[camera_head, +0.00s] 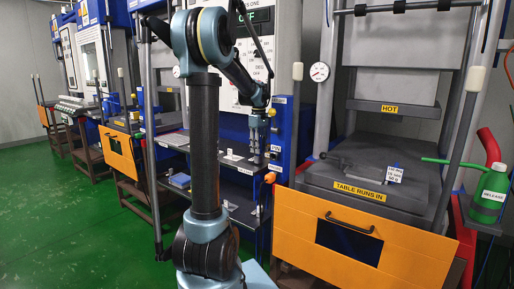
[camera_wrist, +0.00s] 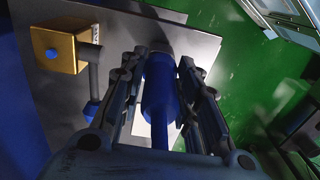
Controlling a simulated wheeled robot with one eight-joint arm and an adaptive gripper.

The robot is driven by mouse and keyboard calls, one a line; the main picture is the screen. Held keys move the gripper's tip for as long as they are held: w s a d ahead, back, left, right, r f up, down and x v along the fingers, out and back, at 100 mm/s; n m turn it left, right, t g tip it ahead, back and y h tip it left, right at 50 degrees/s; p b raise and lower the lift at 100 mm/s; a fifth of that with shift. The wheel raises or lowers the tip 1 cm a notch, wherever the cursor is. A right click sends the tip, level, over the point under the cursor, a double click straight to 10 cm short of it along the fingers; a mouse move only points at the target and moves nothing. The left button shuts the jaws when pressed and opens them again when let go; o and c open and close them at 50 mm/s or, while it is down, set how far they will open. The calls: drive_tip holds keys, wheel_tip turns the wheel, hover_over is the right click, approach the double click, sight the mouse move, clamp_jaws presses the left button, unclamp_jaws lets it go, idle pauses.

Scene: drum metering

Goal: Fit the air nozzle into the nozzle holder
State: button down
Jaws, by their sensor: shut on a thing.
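My gripper (camera_wrist: 160,72) is shut on a dark blue, rounded cylindrical thing (camera_wrist: 160,90), which looks like the air nozzle. It lies lengthwise between the two fingers in the wrist view. In the head view my gripper (camera_head: 257,148) points down in front of the blue machine panel, above a dark shelf. The nozzle is too small there to make out. I cannot clearly identify the nozzle holder in either view.
A yellow box with a blue button (camera_wrist: 66,50) sits at the upper left of the wrist view, close to the gripper. A lower shelf (camera_head: 236,203) holds small items. The press with its orange front (camera_head: 365,240) stands to the right. Green floor (camera_head: 105,222) is open at left.

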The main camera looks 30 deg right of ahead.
drive_tip(key=shift+f, duration=0.5)
drive_tip(key=c, duration=1.1)
unclamp_jaws()
drive_tip(key=shift+r, duration=0.1)
wheel_tip(320, 180, up, 12)
drive_tip(key=shift+w+f, duration=0.1)
drive_tip(key=shift+f, duration=0.1)
